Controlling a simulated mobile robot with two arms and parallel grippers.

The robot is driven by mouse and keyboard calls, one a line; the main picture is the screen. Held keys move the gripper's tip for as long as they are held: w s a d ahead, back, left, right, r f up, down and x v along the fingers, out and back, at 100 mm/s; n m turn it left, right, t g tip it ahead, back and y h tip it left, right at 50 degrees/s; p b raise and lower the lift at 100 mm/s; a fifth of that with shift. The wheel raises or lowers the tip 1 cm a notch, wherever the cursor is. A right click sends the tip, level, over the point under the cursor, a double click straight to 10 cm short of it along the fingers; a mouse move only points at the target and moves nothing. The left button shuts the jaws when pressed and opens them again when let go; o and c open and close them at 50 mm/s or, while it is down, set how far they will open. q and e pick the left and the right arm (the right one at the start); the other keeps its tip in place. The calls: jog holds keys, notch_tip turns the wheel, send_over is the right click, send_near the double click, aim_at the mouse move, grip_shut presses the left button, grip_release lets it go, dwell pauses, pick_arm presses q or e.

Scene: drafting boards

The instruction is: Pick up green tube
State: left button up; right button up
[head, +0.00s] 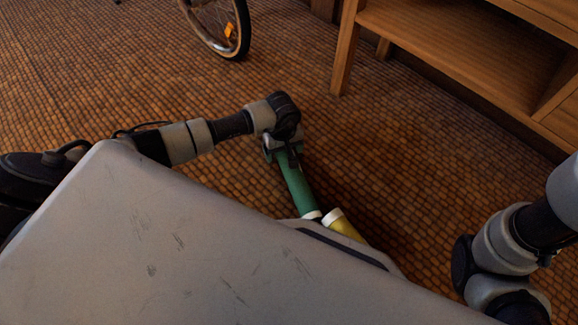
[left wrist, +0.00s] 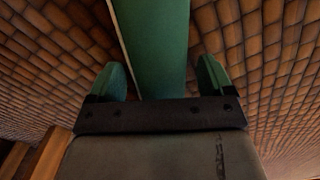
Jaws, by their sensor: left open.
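The green tube (head: 297,185) slants down from my left gripper (head: 287,154) in the head view. Its near end has a white cap and lies close to the edge of the grey body in the foreground. In the left wrist view the green tube (left wrist: 152,45) runs up between the two fingers of my open left gripper (left wrist: 161,78). A gap shows between the tube and each finger, narrower on the right. The right gripper is not in view; only part of the right arm shows.
A yellow tube (head: 346,226) with a white end lies right beside the green tube's near end. A wooden shelf unit (head: 430,45) stands at the upper right, and a bicycle wheel (head: 240,28) is at the top. The woven brown floor (head: 210,85) between them is clear.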

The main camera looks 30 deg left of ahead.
pick_arm(q)
jog(key=shift+r, duration=0.1)
jog(key=shift+c, duration=0.5)
jog(key=c, duration=1)
jog(key=shift+r, duration=0.15)
